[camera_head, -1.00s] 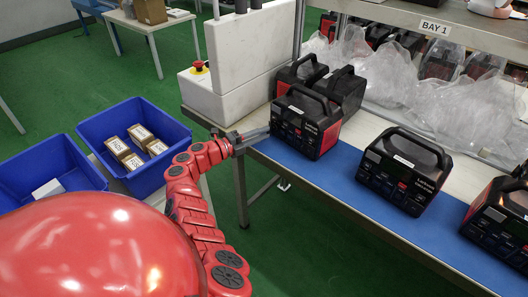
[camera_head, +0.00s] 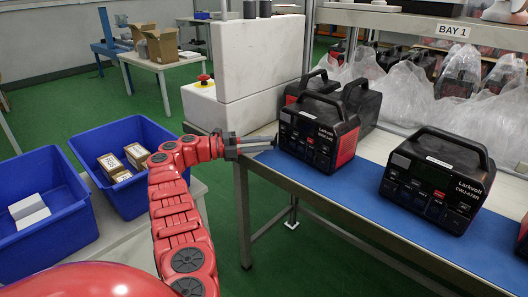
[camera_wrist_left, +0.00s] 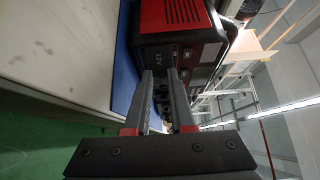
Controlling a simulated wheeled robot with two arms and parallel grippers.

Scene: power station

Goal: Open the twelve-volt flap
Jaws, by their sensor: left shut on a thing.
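The power station (camera_head: 318,130) is black and red with a top handle and stands upright at the left end of the blue mat. My left gripper (camera_head: 273,143) reaches in from the left, with its fingertips at the left of the station's front panel. In the left wrist view, the two fingers (camera_wrist_left: 161,75) meet the front face of the station (camera_wrist_left: 180,40). They are shut on a small part there, which I take as the twelve-volt flap; the fingers hide it, so its angle cannot be told. My right gripper is not in view.
A second station (camera_head: 437,180) stands to the right on the blue mat (camera_head: 350,195). More stations stand close behind the first. A white block with a red stop button (camera_head: 204,79) is left of them. Blue bins (camera_head: 130,205) with boxes are at left. Green floor lies between.

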